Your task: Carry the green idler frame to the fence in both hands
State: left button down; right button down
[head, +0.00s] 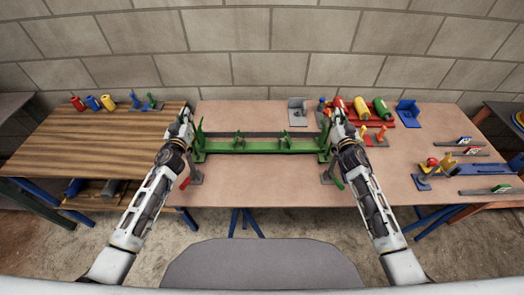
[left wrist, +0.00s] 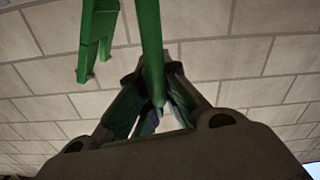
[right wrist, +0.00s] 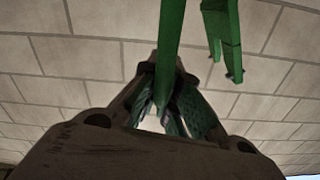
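The green idler frame (head: 265,147) lies crosswise over the pinkish-brown table in the head view, with an upright at each end and two small brackets between. My left gripper (head: 187,122) is at its left end, shut on the green upright (left wrist: 150,40). My right gripper (head: 338,118) is at its right end, shut on the other upright (right wrist: 170,40). The frame looks level; I cannot tell whether it touches the table. A dark grey strip, perhaps the fence (head: 262,134), runs just behind the frame, partly hidden by it.
A grey angle bracket (head: 298,112) stands behind the frame. Coloured rollers on a red tray (head: 408,120) and a blue bracket (head: 407,106) are at right. A wooden table (head: 90,140) adjoins at left. The table in front of the frame is mostly clear.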

pick_arm(q)
jog(key=shift+d+f+b, duration=0.15)
jog(key=shift+f+b, duration=0.15)
jog(key=shift+b, duration=0.3)
pick_arm(e)
jog(key=shift+a+f, duration=0.2)
jog(key=shift+f, duration=0.15)
pick_arm(q)
jog(key=c, duration=2)
grip_release()
jog(key=shift+f, duration=0.25)
pick_arm(e)
jog(key=c, duration=2)
grip_release()
jog(key=shift+f, duration=0.25)
pick_arm(q)
jog(key=shift+c, duration=0.5)
pick_arm(e)
jog(key=shift+o, duration=1.4)
pick_arm(q)
jog(key=o, duration=0.4)
jog(key=shift+r, duration=0.15)
pick_arm(e)
jog(key=shift+r, duration=0.1)
pick_arm(q)
jog(key=shift+s, duration=0.1)
jog(key=shift+s, duration=0.1)
